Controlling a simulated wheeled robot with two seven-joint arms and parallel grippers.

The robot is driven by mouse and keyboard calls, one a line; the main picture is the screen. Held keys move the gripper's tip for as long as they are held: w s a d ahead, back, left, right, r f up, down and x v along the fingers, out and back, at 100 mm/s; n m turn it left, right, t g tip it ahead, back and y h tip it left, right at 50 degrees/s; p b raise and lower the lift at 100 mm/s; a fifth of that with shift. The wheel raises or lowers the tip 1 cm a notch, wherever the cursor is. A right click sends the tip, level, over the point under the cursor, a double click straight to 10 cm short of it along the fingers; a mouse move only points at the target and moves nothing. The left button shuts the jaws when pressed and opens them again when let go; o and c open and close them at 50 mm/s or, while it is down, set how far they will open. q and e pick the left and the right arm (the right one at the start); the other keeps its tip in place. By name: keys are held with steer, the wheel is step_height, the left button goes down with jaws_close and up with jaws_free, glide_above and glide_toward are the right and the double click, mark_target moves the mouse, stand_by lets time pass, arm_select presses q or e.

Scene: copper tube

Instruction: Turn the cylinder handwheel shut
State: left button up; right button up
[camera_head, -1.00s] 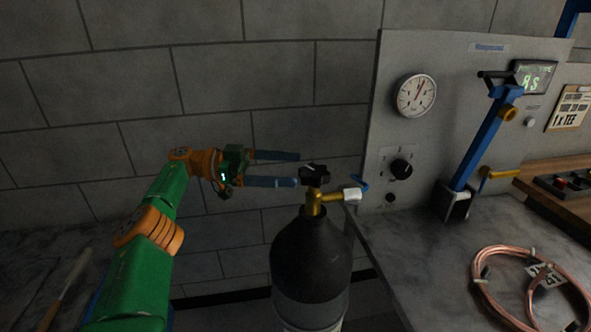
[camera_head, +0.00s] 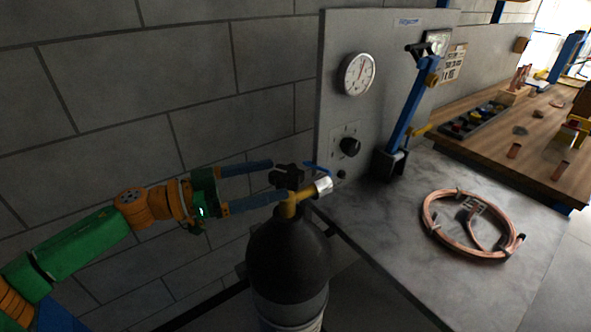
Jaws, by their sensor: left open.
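The dark gas cylinder (camera_head: 288,258) stands upright at the lower middle of the head view. Its black handwheel (camera_head: 288,176) sits on top of a brass valve (camera_head: 290,205) with a silver outlet pointing right. My left gripper (camera_head: 270,180) comes in from the left with its two blue fingers apart. The fingertips reach the handwheel's left side, one finger on the far side and one on the near side. I cannot tell whether either finger touches the wheel. My right gripper is out of view.
A grey panel with a round gauge (camera_head: 357,74), a black knob (camera_head: 350,147) and a blue lever (camera_head: 411,108) stands behind. A copper coil (camera_head: 437,234) lies on the grey bench (camera_head: 400,261) at right. A wooden bench (camera_head: 485,143) with parts is beyond.

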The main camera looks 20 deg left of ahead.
mark_target(303, 173)
arm_select(q)
steer(key=p+x, duration=0.1)
steer(key=x, duration=0.2)
steer(key=p+x, duration=0.2)
steer(key=x, duration=0.1)
steer(key=shift+d+r, duration=0.2)
steer(key=shift+d, duration=0.25)
steer(key=shift+w+d+f, duration=0.1)
steer(key=shift+w+d, duration=0.1)
steer(key=c, duration=1.2)
